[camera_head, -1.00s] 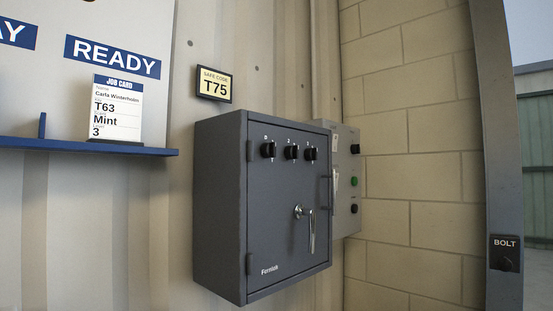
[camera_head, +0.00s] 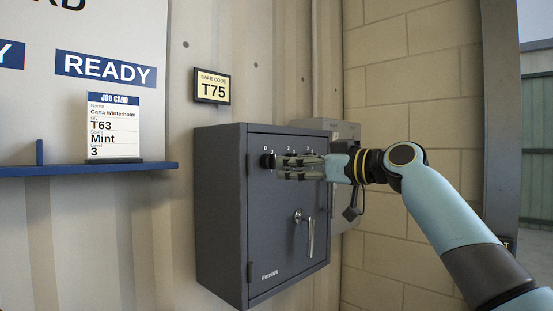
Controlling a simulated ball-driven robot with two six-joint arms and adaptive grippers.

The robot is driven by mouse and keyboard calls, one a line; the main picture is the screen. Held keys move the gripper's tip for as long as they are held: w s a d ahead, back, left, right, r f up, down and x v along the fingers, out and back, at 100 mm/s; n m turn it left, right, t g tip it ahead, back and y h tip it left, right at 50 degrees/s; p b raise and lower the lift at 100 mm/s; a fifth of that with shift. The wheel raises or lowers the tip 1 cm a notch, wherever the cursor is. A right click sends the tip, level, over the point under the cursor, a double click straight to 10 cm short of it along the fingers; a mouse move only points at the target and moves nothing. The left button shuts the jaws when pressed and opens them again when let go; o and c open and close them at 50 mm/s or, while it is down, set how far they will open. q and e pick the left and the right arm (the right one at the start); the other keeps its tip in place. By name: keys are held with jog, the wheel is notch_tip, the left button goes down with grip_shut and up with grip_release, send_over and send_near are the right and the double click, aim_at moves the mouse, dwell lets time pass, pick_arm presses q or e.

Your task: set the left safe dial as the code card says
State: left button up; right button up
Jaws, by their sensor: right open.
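The grey safe (camera_head: 285,195) hangs on the corrugated wall with its door shut. Its left dial (camera_head: 267,161) is a black knob at the top left of the door; its setting is too small to read. My right gripper (camera_head: 282,167) is open, with its fingertips just right of the left dial, in front of the door's top row. It mostly hides the middle and right dials. I cannot tell whether it touches the left dial. The safe code card (camera_head: 212,87) above the safe reads T75. My left gripper is not in view.
The safe's lever handle (camera_head: 310,237) hangs below my right gripper. A grey control box (camera_head: 345,131) is behind the safe, partly covered by my right arm. A job card (camera_head: 114,128) reading T63, Mint, 3 stands on the blue shelf (camera_head: 95,169) at left.

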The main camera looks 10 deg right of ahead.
aim_at(270, 162)
jog(key=p+x, duration=0.1)
jog(key=x, duration=0.4)
jog(key=shift+w+a, duration=0.25)
jog(key=shift+w, duration=0.05)
jog(key=c, duration=1.1)
jog(key=shift+c, duration=0.2)
